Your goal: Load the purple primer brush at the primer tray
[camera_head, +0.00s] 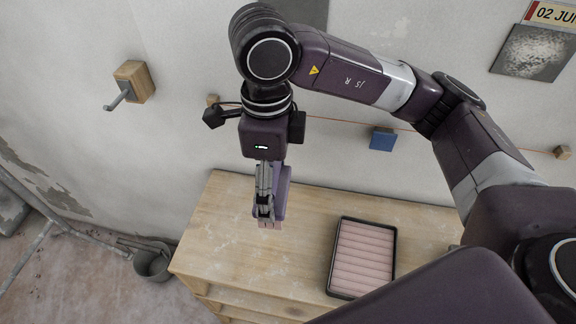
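The purple primer brush (283,188) hangs nearly upright, with its pinkish tip pointing down above the wooden bench top. My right gripper (265,212) points down and appears shut on the brush; its fingers hide part of it. The primer tray (333,256) lies on the bench to the right of the brush, apart from it. It has a black rim and a pale pink ribbed inside. My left gripper is not in view.
The wooden bench (222,228) stands against the wall, with bare top left of the tray. A wooden block with a grey peg (133,82) and a blue block (382,139) are on the wall. A grey bucket (152,262) stands on the floor at left.

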